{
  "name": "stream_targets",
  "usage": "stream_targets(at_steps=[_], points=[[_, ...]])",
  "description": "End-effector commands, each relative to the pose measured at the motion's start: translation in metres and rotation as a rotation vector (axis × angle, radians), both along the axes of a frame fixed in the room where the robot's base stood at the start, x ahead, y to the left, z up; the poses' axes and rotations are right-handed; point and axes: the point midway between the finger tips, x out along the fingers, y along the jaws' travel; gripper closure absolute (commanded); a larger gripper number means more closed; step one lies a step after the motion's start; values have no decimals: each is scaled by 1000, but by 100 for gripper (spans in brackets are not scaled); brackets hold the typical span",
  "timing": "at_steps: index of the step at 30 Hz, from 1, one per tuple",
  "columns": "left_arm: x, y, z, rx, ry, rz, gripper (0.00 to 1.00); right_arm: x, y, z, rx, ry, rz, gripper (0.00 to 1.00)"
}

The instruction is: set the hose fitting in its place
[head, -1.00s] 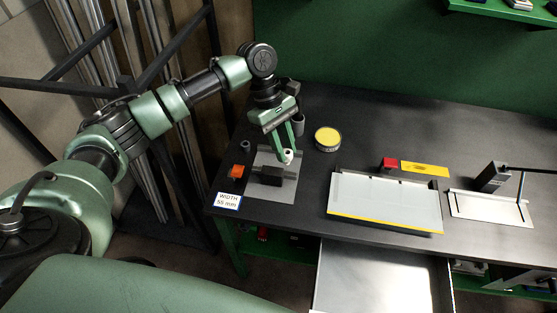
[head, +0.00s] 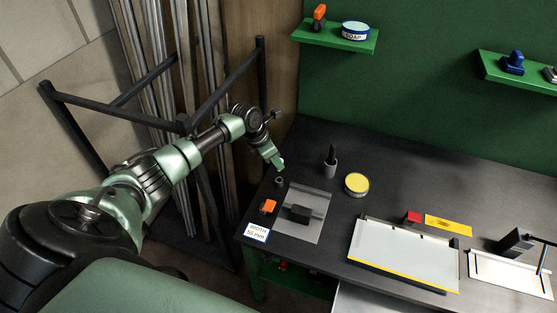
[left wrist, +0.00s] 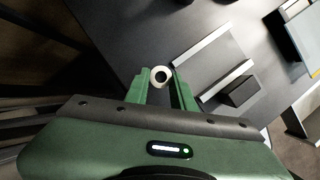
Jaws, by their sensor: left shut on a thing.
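The hose fitting is a small white round piece with a dark hole, seen end-on in the left wrist view (left wrist: 160,76). My left gripper (head: 277,162) is shut on it, with one green finger on each side in the left wrist view. In the head view the gripper hangs near the bench's left end, up and left of a grey plate (head: 318,204) with a black block (head: 299,214) on it. The block also shows in the left wrist view (left wrist: 240,91). My right gripper is in neither view.
Behind stand a grey cup (head: 331,168) and a yellow-topped tin (head: 356,184). A pale tray (head: 405,255) lies to the right. A dark rack (head: 184,124) stands left of the bench.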

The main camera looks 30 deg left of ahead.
Motion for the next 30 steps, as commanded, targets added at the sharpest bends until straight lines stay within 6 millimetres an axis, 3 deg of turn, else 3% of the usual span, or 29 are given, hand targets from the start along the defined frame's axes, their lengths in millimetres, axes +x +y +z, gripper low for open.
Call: stream_targets(at_steps=[7, 9, 18, 30], points=[[-1, -1, 4, -4, -1, 0, 100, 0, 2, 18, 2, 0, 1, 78], [0, -1, -12, -3, 0, -1, 100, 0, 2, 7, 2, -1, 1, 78], [0, -1, -40, -3, -2, -2, 100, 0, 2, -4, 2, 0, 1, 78], [0, 0, -44, -2, -2, -4, 100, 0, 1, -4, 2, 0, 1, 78]])
